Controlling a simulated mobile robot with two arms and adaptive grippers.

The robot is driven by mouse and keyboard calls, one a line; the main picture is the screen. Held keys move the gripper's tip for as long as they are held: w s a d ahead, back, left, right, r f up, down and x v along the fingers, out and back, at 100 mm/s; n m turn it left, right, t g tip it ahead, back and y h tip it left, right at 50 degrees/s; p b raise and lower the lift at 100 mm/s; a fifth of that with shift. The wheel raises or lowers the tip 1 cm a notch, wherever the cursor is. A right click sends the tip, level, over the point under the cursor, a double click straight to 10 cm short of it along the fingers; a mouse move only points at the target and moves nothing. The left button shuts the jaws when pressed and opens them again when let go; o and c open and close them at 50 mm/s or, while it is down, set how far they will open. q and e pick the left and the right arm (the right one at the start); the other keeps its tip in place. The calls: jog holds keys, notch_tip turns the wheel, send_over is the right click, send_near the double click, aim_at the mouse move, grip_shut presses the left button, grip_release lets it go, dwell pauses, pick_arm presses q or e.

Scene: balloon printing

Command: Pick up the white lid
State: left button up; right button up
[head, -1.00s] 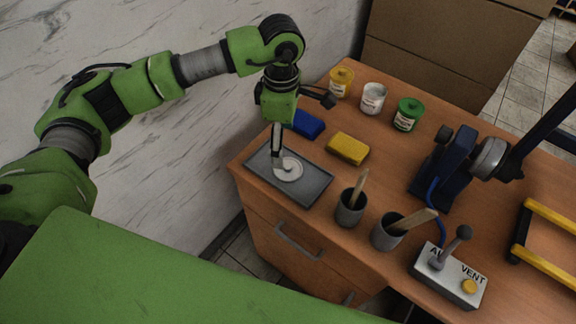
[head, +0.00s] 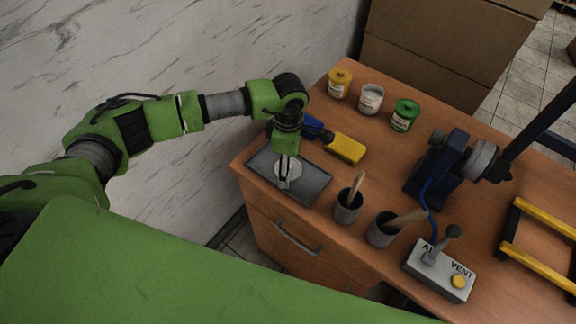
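The white lid (head: 295,170) lies in the dark grey tray (head: 314,186) at the left front of the wooden table, partly covered by my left gripper. My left gripper (head: 284,184) points down over the lid, with its fingertips at or just above the lid's near part. Whether its fingers are apart or closed on the lid is too small to tell. My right gripper is not in view.
Yellow (head: 340,83), white (head: 370,98) and green (head: 404,115) jars stand at the back. A blue sponge (head: 313,126) and a yellow sponge (head: 346,148) lie behind the tray.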

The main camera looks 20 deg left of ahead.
pick_arm(q)
jog(key=c, duration=0.9)
jog(key=shift+o, duration=0.2)
jog(key=shift+r, duration=0.1)
